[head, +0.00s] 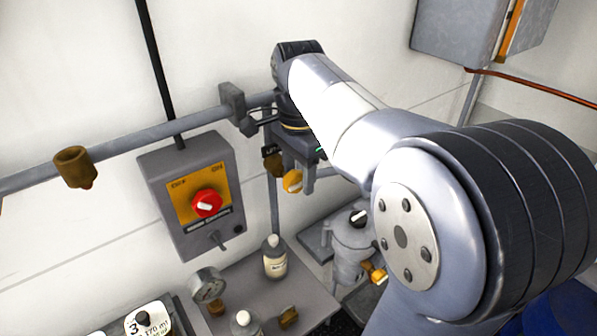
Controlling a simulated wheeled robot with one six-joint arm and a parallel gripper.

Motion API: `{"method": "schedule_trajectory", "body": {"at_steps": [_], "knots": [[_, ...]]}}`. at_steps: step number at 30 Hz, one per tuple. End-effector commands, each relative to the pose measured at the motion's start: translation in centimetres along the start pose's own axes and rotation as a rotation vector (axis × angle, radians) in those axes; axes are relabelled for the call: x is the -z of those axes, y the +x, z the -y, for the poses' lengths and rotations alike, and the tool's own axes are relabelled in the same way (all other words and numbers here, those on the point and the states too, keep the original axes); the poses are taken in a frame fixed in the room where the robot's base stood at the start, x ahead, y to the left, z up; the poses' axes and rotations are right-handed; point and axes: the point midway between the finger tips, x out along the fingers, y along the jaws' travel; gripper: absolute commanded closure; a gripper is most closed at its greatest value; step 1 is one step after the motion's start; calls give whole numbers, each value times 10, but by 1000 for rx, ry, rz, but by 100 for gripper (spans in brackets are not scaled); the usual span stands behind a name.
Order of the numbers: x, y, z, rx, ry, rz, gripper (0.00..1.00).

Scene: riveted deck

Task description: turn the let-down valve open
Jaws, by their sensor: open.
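A small dark tag (269,151) with partly hidden lettering that seems to begin "LET" hangs at a brown valve body (274,166). I take this for the let-down valve, on a thin vertical pipe. A round yellow knob (292,181) shows just right of the body, close to my gripper. My gripper (298,177) points down here, its jaws open, one finger clearly visible right of the knob. I cannot tell whether the fingers touch the knob or stand around it. My arm hides part of the valve.
A grey box with a red knob (207,204) is on the wall at left. A horizontal pipe (120,147) crosses above it. Below stand a white bottle (275,257), a gauge (208,285) and a grey canister (352,240) with a yellow tap (377,273).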

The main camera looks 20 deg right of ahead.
Motion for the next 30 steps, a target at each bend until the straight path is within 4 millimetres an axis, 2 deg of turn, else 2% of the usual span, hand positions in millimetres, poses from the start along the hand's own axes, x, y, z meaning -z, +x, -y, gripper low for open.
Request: {"method": "schedule_trajectory", "body": {"at_steps": [7, 23, 30], "knots": [[0, 0, 0, 0, 0, 0, 56], [0, 0, 0, -1, 0, 0, 99], [-1, 0, 0, -1, -3, -27, 99]]}}
